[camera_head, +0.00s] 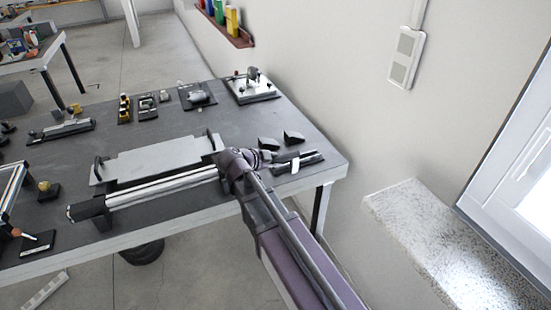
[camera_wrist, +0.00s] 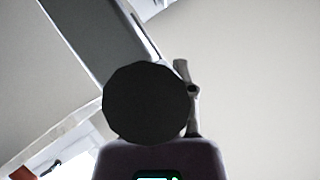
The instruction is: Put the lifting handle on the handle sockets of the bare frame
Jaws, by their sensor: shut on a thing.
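My arm reaches in from the lower right, and its wrist (camera_head: 240,160) hangs over the right part of the workbench. The sockets are too small to tell. In the wrist view a large dark round shape (camera_wrist: 145,103) covers the middle, with a grey rod (camera_wrist: 191,95) beside it.
A grey plate (camera_head: 158,158) with black upright ends lies behind the bar. Black wedges (camera_head: 293,137) and a black holder (camera_head: 308,158) are at right. Several small parts on black bases stand at the back. A wall and a window sill (camera_head: 440,230) bound the right side.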

